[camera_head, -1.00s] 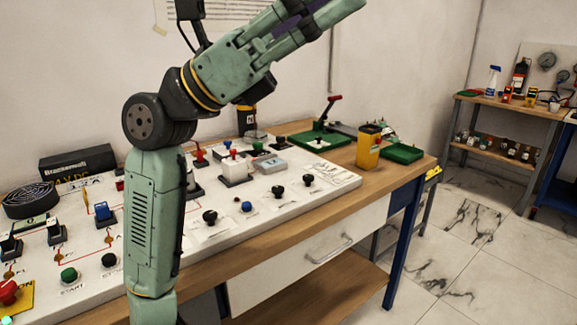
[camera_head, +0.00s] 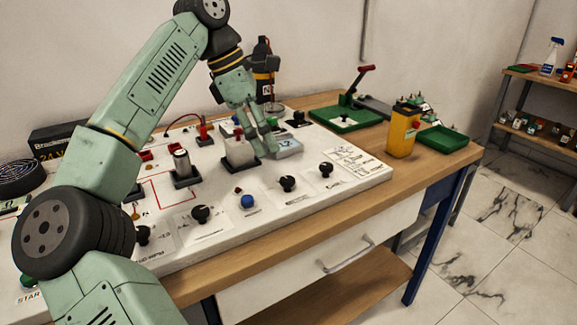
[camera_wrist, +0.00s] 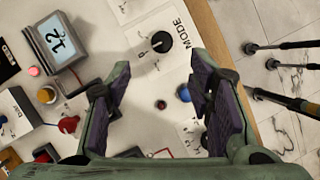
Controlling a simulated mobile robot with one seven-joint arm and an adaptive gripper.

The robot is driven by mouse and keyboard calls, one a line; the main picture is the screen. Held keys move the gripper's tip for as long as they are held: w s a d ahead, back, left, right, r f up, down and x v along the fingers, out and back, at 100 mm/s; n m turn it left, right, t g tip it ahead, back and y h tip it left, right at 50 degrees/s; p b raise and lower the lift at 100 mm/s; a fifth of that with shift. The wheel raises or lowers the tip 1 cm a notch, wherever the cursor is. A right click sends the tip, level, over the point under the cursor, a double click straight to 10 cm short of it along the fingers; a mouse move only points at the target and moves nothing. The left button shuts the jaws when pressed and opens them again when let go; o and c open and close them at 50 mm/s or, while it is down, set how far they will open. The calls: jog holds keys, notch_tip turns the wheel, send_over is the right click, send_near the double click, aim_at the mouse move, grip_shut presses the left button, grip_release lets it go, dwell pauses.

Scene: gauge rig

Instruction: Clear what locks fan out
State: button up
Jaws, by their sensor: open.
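My gripper (camera_head: 262,146) points down over the white panel, its tips near a white block on a black base (camera_head: 240,153) and a grey display box (camera_head: 289,148). In the wrist view my gripper (camera_wrist: 160,92) is open with nothing between its purple-padded fingers. Beyond and between them lie a black knob (camera_wrist: 162,42) beside the word MODE, a small dark red lamp (camera_wrist: 161,104) and a blue button (camera_wrist: 184,93). The display (camera_wrist: 60,42) reads 12. A black round fan (camera_head: 18,177) sits at the panel's far left, partly cut off. I cannot tell what locks it.
Black knobs (camera_head: 201,214) line the panel's front. A yellow box (camera_head: 403,131) and green trays (camera_head: 442,139) stand on the wooden bench at right.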

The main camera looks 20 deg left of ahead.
aim_at(287, 179)
jog(key=x, duration=1)
jog(key=shift+s+d+r+p, duration=0.1)
jog(key=shift+p, duration=0.25)
jog(key=shift+c, duration=0.4)
grip_shut()
